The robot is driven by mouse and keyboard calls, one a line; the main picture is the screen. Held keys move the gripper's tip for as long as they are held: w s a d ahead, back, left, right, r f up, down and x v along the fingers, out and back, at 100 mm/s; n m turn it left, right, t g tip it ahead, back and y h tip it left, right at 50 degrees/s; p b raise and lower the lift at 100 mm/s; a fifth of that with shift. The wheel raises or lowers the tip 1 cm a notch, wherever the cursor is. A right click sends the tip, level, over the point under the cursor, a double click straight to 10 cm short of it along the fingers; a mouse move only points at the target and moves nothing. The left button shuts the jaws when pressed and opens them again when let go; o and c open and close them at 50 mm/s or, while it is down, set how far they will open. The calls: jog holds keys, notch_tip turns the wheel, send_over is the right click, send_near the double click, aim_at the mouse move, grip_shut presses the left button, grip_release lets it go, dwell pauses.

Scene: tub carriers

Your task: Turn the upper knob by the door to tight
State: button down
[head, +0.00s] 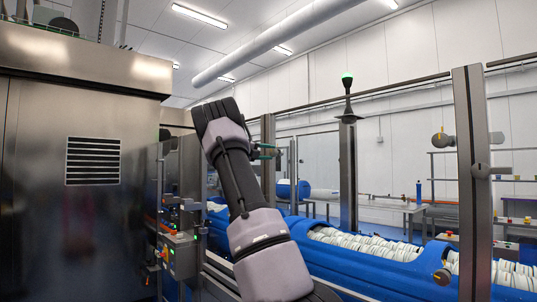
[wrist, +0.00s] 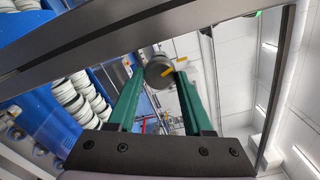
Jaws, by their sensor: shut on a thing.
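A grey round knob (wrist: 157,70) shows in the wrist view, in front of a dark metal post (wrist: 110,50) that runs slantwise across the picture. A yellow mark shows at its right side. The green fingers of my gripper (wrist: 160,77) are shut on this knob, one on each side.
A blue trough (head: 350,262) with white discs runs behind. A large steel cabinet (head: 60,220) fills the left. A green-lit lamp (head: 347,80) stands high.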

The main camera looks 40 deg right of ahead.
jog(key=shift+f+m, duration=0.15)
jog(key=shift+m, duration=1.95)
jog(key=shift+c, duration=1.5)
grip_release()
jog(key=a, duration=1)
jog(key=shift+s+a, duration=0.4)
